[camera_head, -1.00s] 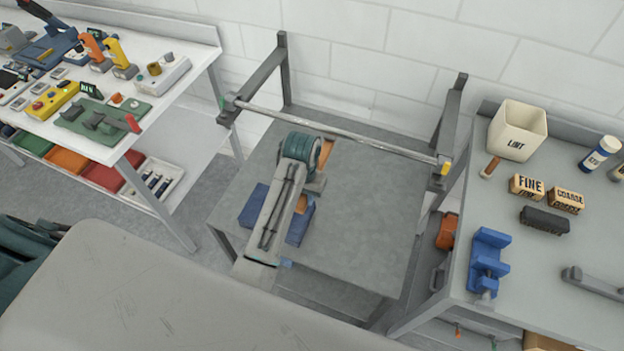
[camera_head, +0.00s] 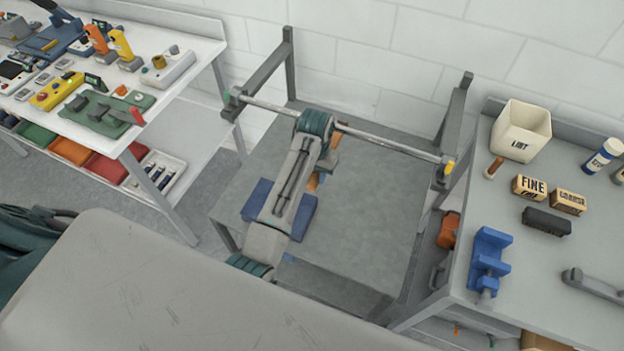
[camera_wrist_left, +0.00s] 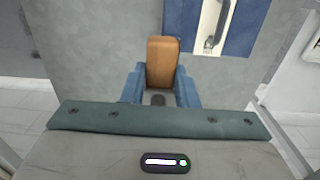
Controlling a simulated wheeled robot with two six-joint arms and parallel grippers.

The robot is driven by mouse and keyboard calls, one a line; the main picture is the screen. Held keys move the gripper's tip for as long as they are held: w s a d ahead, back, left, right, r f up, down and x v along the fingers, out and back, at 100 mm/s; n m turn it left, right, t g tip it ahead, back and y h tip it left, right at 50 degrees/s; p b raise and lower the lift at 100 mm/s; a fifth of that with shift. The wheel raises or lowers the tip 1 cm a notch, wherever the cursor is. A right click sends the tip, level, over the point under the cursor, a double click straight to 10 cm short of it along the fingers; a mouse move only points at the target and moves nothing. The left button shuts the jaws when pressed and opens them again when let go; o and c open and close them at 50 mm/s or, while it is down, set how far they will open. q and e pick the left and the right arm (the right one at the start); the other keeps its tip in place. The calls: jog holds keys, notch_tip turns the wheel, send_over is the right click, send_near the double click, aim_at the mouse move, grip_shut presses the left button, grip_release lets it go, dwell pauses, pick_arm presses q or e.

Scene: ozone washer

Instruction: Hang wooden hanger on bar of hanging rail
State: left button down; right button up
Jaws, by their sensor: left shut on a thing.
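The wooden hanger shows in the left wrist view as a brown wooden piece (camera_wrist_left: 162,52) between two blue finger pads. My left gripper (camera_wrist_left: 160,92) is shut on it. The hanging rail's bar (camera_head: 385,143) runs between two dark grey wall brackets. My left wrist overlaps the bar in this view; I cannot tell whether the hanger touches it. My right gripper is not in view.
A grey table (camera_head: 375,215) stands below the bar, with a blue flat item (camera_head: 302,217) under my arm. A white bench (camera_head: 190,75) with tools is at left. A grey bench (camera_head: 505,250) at right holds a LINT bin (camera_head: 520,130), blocks and a blue vise (camera_head: 490,258).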

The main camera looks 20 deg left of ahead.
pick_arm(q)
jog(key=shift+w, duration=0.8)
jog(key=shift+w+f, duration=0.1)
jog(key=shift+f, duration=0.2)
jog(key=shift+f+b, duration=0.45)
jog(key=shift+f, duration=0.6)
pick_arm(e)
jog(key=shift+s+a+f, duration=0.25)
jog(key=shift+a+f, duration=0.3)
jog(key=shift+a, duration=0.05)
pick_arm(q)
jog(key=shift+f, duration=0.1)
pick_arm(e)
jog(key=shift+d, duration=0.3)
pick_arm(q)
jog(key=c, duration=1.1)
grip_release()
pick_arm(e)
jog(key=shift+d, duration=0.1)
pick_arm(q)
jog(key=shift+o, duration=0.2)
